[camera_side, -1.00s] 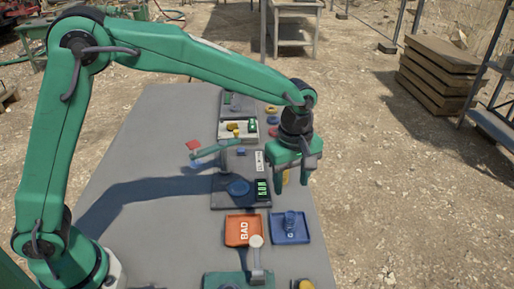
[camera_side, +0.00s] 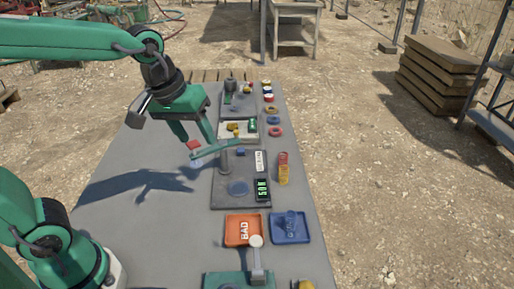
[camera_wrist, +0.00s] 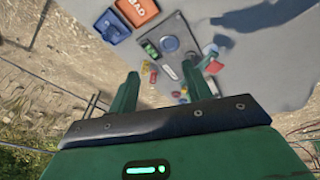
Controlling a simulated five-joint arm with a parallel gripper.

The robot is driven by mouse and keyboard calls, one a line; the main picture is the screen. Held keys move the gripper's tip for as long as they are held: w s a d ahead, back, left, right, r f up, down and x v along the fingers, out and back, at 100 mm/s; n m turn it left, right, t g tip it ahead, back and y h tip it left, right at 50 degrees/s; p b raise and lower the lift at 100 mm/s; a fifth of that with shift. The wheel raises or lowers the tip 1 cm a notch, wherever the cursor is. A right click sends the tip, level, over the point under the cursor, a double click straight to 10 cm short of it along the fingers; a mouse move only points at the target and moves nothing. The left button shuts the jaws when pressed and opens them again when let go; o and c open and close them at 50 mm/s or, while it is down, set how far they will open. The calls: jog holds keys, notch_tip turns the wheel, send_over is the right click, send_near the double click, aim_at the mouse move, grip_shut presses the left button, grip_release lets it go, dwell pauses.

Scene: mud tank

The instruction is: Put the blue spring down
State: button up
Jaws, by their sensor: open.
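A blue coiled shape that looks like the blue spring (camera_side: 291,219) stands in the blue tray (camera_side: 304,238), at the right of the table in the side view. The blue tray also shows small at the top of the wrist view (camera_wrist: 106,31). My gripper (camera_side: 198,142) hangs above the left-back part of the table, well away from the blue tray. Its fingers are apart with nothing between them. In the wrist view my gripper's open fingers (camera_wrist: 160,70) point towards the bench devices.
An orange tray marked BAD (camera_side: 232,236) sits left of the blue tray. A red and yellow block (camera_side: 283,168) stands right. The table's left side is clear.

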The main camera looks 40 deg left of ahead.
jog(key=s+a+f+m+t, duration=0.1)
jog(key=s+a+m, duration=0.3)
jog(key=s, duration=0.4)
jog(key=shift+s+a+m+t+y, duration=0.3)
jog(key=shift+s+a+m+t, duration=0.1)
jog(key=shift+a+t, duration=0.15)
dwell(0.6)
